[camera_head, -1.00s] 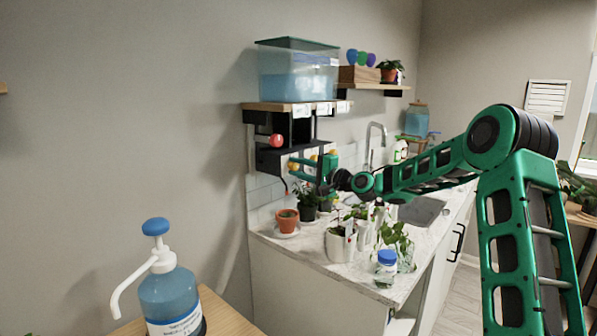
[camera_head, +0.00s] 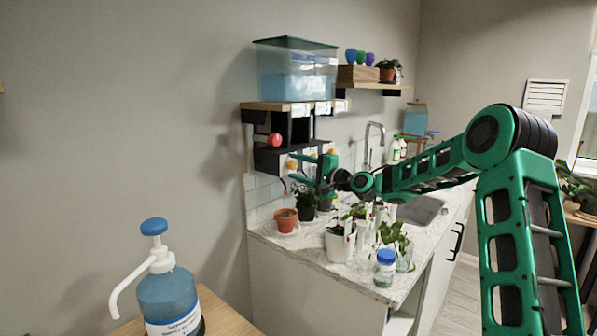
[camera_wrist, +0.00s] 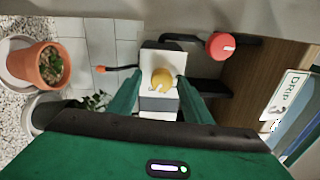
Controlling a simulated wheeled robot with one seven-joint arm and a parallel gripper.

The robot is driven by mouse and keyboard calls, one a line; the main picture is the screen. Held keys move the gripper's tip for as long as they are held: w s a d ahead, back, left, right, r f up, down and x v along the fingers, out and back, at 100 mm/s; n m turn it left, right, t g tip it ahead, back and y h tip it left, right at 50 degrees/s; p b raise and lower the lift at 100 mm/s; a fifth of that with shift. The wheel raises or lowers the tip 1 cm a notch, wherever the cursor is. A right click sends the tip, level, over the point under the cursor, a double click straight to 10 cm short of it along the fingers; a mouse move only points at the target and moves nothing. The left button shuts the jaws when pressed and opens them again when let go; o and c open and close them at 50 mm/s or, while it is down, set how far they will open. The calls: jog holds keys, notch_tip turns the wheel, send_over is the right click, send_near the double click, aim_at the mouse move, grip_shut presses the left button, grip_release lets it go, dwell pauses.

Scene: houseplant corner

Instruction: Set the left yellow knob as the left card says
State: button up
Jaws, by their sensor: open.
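A yellow knob (camera_wrist: 163,78) sits on a pale block between my fingertips in the wrist view. My gripper (camera_wrist: 154,82) is open, with one green finger on each side of the knob; I cannot tell whether either touches it. In the head view my gripper (camera_head: 308,168) is under the shelf, beside a yellow knob (camera_head: 292,164). A white card (camera_wrist: 291,95) reading "DRIP" is at the right of the wrist view, turned sideways. In the head view the small cards (camera_head: 301,109) on the shelf edge are too small to read.
A red knob (camera_wrist: 219,46) is close to the yellow one, and a thin black tube with an orange tip (camera_wrist: 100,69) is on the other side. A terracotta pot (camera_head: 286,220) and several other plants stand on the counter below. A water tank (camera_head: 296,70) sits on the shelf above.

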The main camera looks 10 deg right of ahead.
jog(key=v, duration=1)
jog(key=shift+s+d, duration=0.2)
jog(key=shift+s, duration=0.05)
jog(key=shift+f, duration=0.15)
